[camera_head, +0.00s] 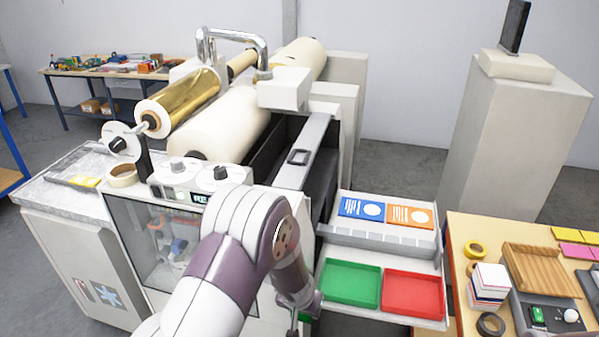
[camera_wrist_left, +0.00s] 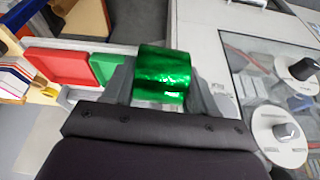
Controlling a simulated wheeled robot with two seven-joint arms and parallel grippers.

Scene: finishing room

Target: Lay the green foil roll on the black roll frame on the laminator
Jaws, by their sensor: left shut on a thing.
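The green foil roll (camera_wrist_left: 163,72) is shiny and held between the fingers of my left gripper (camera_wrist_left: 160,92) in the left wrist view. In the head view my left arm reaches down in front of the laminator (camera_head: 125,235), and my left gripper (camera_head: 296,322) is mostly cut off at the bottom edge; the green roll cannot be made out there. The laminator carries a gold foil roll (camera_head: 190,103) and a large white roller (camera_head: 228,125). I cannot clearly pick out the black roll frame; black parts (camera_head: 268,152) show beside the white roller. My right gripper is not in view.
A shelf to the right of the arm holds a green tray (camera_head: 350,283) and a red tray (camera_head: 412,294). A wooden table (camera_head: 460,230) with tape rolls and boxes stands at the right. Control knobs (camera_head: 178,164) and a chrome arch (camera_head: 232,36) stick up from the laminator.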

